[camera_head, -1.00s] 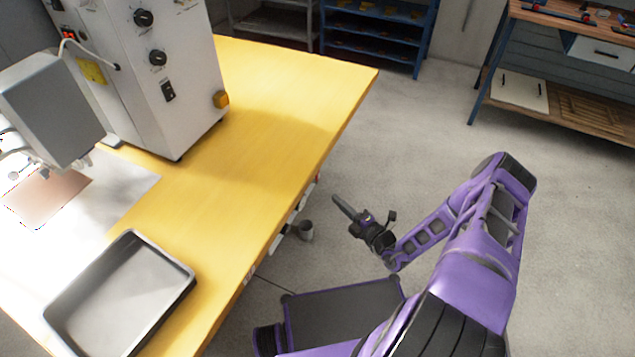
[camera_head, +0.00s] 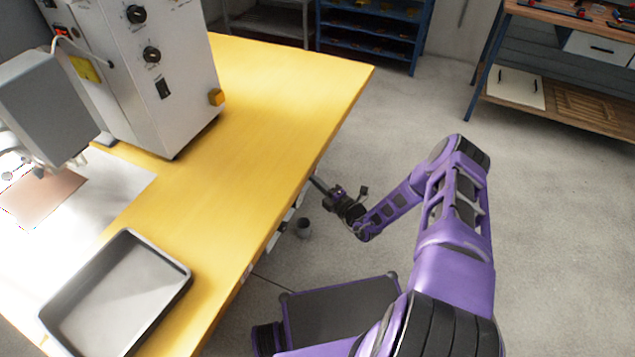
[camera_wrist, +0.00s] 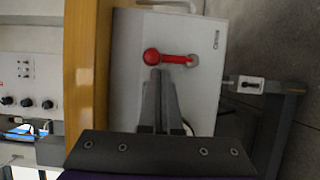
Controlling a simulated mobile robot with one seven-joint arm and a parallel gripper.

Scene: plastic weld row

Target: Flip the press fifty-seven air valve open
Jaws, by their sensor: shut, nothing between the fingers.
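The red valve lever (camera_wrist: 172,58) shows in the wrist view on a light grey panel (camera_wrist: 128,80) below the yellow table's edge. The lever is not clear there.
The yellow table (camera_head: 270,90) bears a white machine (camera_head: 160,70) and a grey tray (camera_head: 120,300). A blue shelf (camera_head: 365,35) and a workbench (camera_head: 560,100) stand behind. The floor on the right is clear.

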